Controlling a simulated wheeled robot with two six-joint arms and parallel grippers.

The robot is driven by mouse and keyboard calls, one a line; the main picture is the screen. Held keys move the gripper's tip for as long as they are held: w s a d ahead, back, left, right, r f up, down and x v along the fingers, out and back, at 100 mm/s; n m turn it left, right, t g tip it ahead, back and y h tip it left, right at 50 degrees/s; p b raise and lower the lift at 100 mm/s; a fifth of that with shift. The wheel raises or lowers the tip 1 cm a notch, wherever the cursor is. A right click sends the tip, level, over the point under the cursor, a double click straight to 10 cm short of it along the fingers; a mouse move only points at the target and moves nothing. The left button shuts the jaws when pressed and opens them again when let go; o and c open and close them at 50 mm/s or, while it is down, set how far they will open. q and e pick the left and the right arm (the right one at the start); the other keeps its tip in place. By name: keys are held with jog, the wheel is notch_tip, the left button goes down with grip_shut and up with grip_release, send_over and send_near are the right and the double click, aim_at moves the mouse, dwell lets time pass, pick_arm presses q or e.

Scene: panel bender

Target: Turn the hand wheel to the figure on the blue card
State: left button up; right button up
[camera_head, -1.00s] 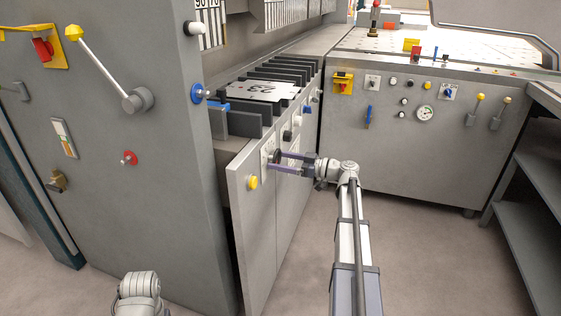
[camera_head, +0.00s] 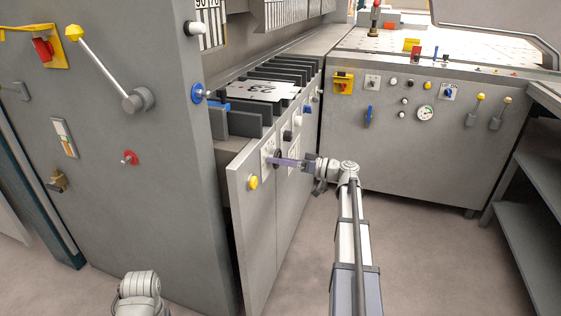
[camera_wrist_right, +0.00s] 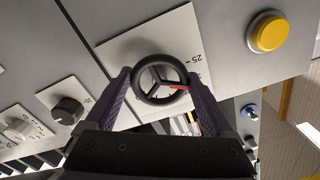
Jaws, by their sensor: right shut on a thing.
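The hand wheel (camera_head: 278,155) is a small black wheel on the front panel of the low cabinet. In the right wrist view the wheel (camera_wrist_right: 144,82) has three spokes and a red pointer, over a white dial plate (camera_wrist_right: 130,41) marked with 25 and other figures, partly hidden. The red pointer lies toward the right, below the 25. My right gripper (camera_head: 275,161) is shut on the wheel, one finger at each side of the rim. My left gripper is out of view.
A yellow button (camera_head: 253,182) sits left of the wheel on the same panel. A black knob (camera_wrist_right: 67,110) and a white knob (camera_wrist_right: 17,129) are close by. A grey machine housing (camera_head: 130,200) stands at left. The floor (camera_head: 430,260) at right is open.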

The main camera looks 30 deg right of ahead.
jog(key=m, duration=0.6)
jog(key=shift+m, duration=0.3)
dwell(0.5)
jog(key=o, duration=1.1)
jog(key=shift+v, duration=3.95)
jog(key=shift+a, duration=0.1)
